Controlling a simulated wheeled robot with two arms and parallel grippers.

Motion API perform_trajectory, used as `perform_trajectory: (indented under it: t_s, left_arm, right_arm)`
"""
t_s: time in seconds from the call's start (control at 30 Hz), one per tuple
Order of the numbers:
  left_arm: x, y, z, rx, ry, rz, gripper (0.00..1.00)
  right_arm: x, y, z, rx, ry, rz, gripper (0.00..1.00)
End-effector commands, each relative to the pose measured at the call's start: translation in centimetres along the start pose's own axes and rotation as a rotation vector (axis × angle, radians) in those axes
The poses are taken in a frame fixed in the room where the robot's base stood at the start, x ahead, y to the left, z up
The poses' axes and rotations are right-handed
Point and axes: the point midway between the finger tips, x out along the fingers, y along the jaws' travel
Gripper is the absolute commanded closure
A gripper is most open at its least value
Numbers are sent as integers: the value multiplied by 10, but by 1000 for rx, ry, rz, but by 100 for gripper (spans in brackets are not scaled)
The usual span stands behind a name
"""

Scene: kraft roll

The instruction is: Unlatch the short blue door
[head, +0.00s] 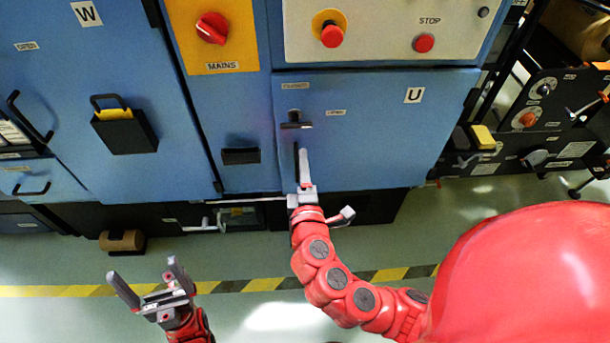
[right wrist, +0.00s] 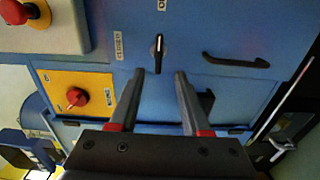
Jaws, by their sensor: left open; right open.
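The short blue door (head: 375,150), marked U, is flush with the cabinet front and looks shut. Its latch is a black knob (head: 295,123), also in the right wrist view (right wrist: 157,52). The knob's white mark points toward the OPEN label (head: 336,112), not the CLOSED label (right wrist: 118,45). A black handle (right wrist: 235,60) is below the knob, partly hidden by my finger in the head view. My right gripper (head: 304,152) is open just below the knob; in its wrist view (right wrist: 158,75) the knob appears beyond the fingertips, apparently untouched. My left gripper (head: 143,269) is open and empty over the floor.
Above the door are a grey panel with red buttons (head: 424,43) and a yellow MAINS switch plate (head: 230,60). A wider blue door W (head: 55,85) is at left. A black machine (head: 545,115) stands at right. A brown roll (head: 122,241) lies low at left.

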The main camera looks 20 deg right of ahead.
Motion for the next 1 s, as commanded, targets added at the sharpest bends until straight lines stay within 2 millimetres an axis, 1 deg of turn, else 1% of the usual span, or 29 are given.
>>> perform_trajectory:
  t_s: [0.03,0.1,0.2,0.3,0.47,1.0]
  left_arm:
    - [14,-1,-2,0,1,0,0]
    - [18,-1,-3,0,0,0,0]
    - [22,-1,-4,0,0,0,0]
    - [25,-1,-4,0,0,0,0]
    - [25,-1,-4,0,0,0,0]
    - [26,-1,-4,0,0,0,0]
  right_arm:
    - [-10,6,-1,-4,5,-7,52]
    - [-20,4,-1,-5,5,-5,52]
    - [-31,3,-1,-3,3,-4,52]
    - [-38,2,-1,-4,3,-2,52]
    - [-42,2,0,-2,1,0,52]
    - [-40,0,-1,0,9,-4,52]
